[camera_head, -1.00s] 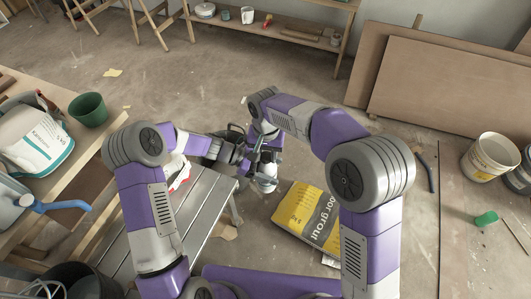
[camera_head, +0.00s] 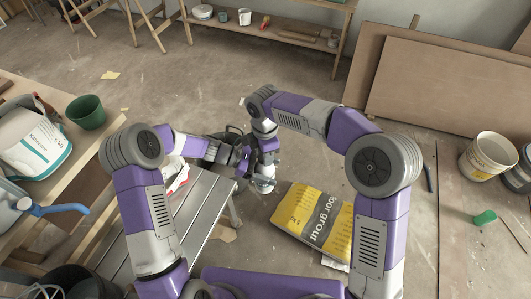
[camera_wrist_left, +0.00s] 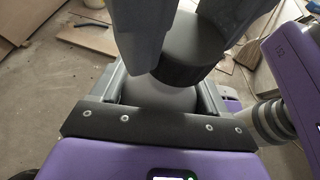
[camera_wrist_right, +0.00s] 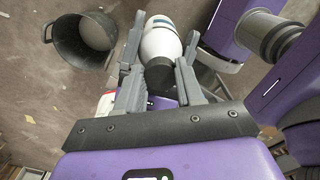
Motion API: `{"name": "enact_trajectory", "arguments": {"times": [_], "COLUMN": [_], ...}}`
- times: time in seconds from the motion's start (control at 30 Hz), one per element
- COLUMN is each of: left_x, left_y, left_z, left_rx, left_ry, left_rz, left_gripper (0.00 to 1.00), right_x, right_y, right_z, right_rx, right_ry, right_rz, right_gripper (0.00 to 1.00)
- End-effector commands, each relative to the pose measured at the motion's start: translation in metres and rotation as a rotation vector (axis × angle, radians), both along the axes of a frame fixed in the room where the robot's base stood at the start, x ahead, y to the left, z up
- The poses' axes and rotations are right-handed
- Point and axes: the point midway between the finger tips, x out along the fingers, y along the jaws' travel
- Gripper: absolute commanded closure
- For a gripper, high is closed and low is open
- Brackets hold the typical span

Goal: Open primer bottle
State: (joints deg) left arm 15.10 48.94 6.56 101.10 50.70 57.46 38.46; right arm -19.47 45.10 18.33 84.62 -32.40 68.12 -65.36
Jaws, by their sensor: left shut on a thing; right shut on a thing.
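The primer bottle (camera_head: 262,185) is white and hangs in mid-air right of the folding bench, between my two grippers. My left gripper (camera_head: 250,173) is shut on its white body, which shows near the palm in the left wrist view (camera_wrist_left: 164,97). My right gripper (camera_head: 267,165) points down from above and is shut on the dark cap (camera_wrist_left: 192,50), which lies between its fingertips. In the right wrist view the bottle's white body with teal marks (camera_wrist_right: 162,40) lies beyond the dark cap (camera_wrist_right: 159,77). I cannot tell whether cap and bottle are apart.
The grey slatted bench (camera_head: 212,218) stands at lower left. A grout bag (camera_head: 315,217) lies on the floor to the right. A bucket (camera_head: 489,156) stands far right.

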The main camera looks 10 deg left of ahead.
Motion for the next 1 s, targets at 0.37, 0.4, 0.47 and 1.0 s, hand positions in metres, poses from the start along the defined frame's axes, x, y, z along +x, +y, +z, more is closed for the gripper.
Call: {"name": "enact_trajectory", "arguments": {"times": [0.37, 0.4, 0.47, 1.0], "left_x": [-0.0017, -0.0019, -0.0021, -0.0014], "left_y": [-0.0019, -0.0021, -0.0023, -0.0019], "left_z": [0.0015, 0.0015, 0.0015, 0.0014], "left_rx": [-0.004, -0.004, -0.005, -0.004], "left_ry": [-0.004, -0.003, -0.003, -0.002], "left_rz": [-0.009, -0.01, -0.011, -0.007], "left_gripper": [1.0, 1.0, 1.0, 1.0], "right_x": [0.0021, 0.0022, 0.0022, 0.0017], "right_y": [0.0006, 0.0008, 0.0009, 0.0017], "right_z": [0.0008, 0.0009, 0.001, 0.007], "right_rx": [0.002, 0.002, 0.003, 0.004], "right_ry": [-0.003, -0.004, -0.005, -0.004], "right_rz": [0.189, 0.188, 0.188, 0.186], "right_gripper": [1.0, 1.0, 1.0, 0.38]}}
